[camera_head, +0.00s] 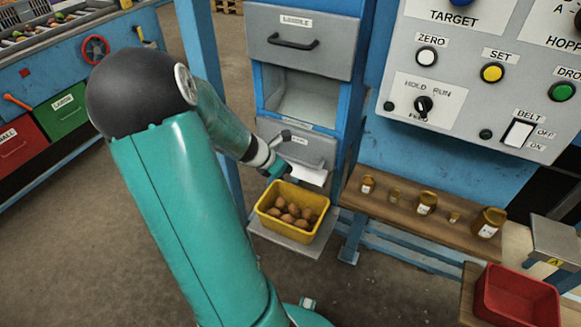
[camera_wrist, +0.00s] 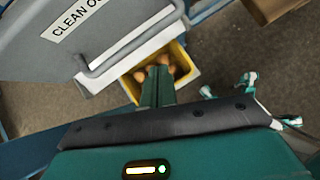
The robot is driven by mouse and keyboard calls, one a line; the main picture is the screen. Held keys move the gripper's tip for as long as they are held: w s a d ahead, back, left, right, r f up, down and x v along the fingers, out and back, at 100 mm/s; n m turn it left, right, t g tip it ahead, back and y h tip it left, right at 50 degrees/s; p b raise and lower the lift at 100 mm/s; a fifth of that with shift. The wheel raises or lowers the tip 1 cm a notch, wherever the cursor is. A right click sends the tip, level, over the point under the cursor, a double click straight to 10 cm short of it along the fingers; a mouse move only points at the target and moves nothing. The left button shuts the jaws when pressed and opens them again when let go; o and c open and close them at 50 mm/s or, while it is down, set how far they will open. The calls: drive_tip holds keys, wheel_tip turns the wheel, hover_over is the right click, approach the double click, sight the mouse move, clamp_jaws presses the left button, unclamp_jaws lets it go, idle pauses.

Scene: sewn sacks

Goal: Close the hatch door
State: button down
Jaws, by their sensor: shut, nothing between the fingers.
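The hatch door is a grey panel (camera_head: 312,152) low on the blue cabinet, with a small handle (camera_head: 288,136). In the wrist view the panel (camera_wrist: 95,22) fills the upper left, with a label starting "CLEAN O" and a grey bar handle (camera_wrist: 98,70). How far the door stands open I cannot tell. My gripper (camera_head: 284,172) is in front of the door's lower part, above the yellow bin. In the wrist view my gripper (camera_wrist: 158,75) is shut and empty, to the right of the handle and apart from it in the picture.
A yellow bin (camera_head: 268,212) of brown potato-like items stands on a plate below the hatch. A drawer (camera_head: 300,58) and open compartment sit above. A wooden shelf (camera_head: 405,205) with several jars and a red bin (camera_head: 515,300) are at right. Floor at left is free.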

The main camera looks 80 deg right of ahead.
drive_tip(key=s+a+v, duration=0.1)
drive_tip(key=s+v, duration=0.1)
drive_tip(key=v, duration=0.7)
drive_tip(key=shift+r, duration=0.15)
drive_tip(key=w+a+r+m+t+y, duration=0.1)
drive_tip(key=w+a+r+m+t, duration=0.2)
drive_tip(key=w+a, duration=0.55)
drive_tip(key=w+a+r+m+t+y, duration=0.1)
drive_tip(key=w+a+r+m+t, duration=0.25)
drive_tip(key=w+a, duration=0.45)
drive_tip(key=a+r+m+t+y, duration=0.2)
drive_tip(key=a+r, duration=0.2)
drive_tip(key=a, duration=0.9)
drive_tip(key=a+r+m+t+y, duration=0.1)
drive_tip(key=a+r, duration=0.3)
drive_tip(key=a, duration=1)
drive_tip(key=shift+s+a+m+t+y, duration=0.3)
drive_tip(key=shift+s+m+t+y, duration=0.05)
drive_tip(key=shift+m+y, duration=0.35)
drive_tip(key=shift+r, duration=0.1)
